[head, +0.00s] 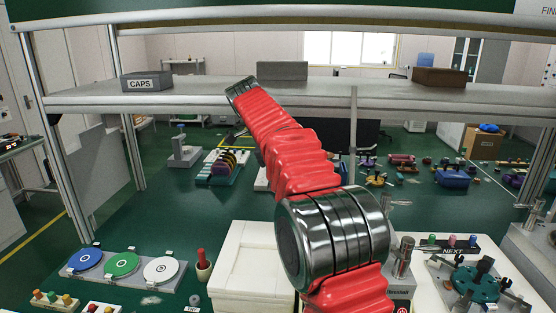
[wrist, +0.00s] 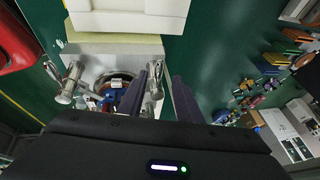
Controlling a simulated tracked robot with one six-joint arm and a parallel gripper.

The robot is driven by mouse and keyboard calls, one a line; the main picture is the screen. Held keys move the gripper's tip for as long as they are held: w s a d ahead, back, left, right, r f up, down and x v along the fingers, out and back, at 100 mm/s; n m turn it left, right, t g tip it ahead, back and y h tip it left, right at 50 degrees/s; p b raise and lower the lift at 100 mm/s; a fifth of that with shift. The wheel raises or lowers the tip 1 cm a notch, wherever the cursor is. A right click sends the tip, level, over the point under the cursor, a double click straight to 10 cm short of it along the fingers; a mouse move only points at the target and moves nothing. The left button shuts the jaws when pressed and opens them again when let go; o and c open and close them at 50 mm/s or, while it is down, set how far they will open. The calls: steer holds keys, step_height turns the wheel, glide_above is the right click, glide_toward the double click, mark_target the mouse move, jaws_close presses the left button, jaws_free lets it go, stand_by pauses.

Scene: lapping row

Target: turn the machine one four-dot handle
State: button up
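In the wrist view my gripper (wrist: 168,78) shows two dark fingers apart, with nothing seen held between them. A machine with a round dark-rimmed bowl (wrist: 115,86) holding blue and red parts lies left of the fingers. A metal cylindrical handle (wrist: 70,82) stands on its left side. In the head view a metal handle (head: 403,256) stands right of my red arm; my gripper is not visible there. I cannot make out dot marks on any handle.
A white box (head: 247,265) stands left of my arm. A disc tray (head: 122,268) and a red peg (head: 201,259) are further left. A teal fixture (head: 474,281) lies at the right. A grey shelf (head: 205,96) crosses behind my arm. Green floor is partly clear.

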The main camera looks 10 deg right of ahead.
steer(key=v, duration=0.7)
steer(key=shift+a+r, duration=0.15)
steer(key=shift+r, duration=0.15)
stand_by(0.4)
steer(key=s+d+f+n+t+y, duration=0.1)
steer(key=s+n+t+y, duration=0.1)
steer(key=s+n, duration=0.65)
steer(key=s+d+f+n+t+y, duration=0.15)
steer(key=s+n, duration=0.45)
steer(key=s, duration=0.6)
steer(key=s+f+n+t+y, duration=0.1)
steer(key=s+f+n, duration=0.6)
steer(key=s+f, duration=0.8)
steer(key=shift+s+a, duration=0.35)
steer(key=shift+s, duration=0.3)
steer(key=shift+f+n+t+y, duration=0.1)
steer(key=shift+n+t+y, duration=0.15)
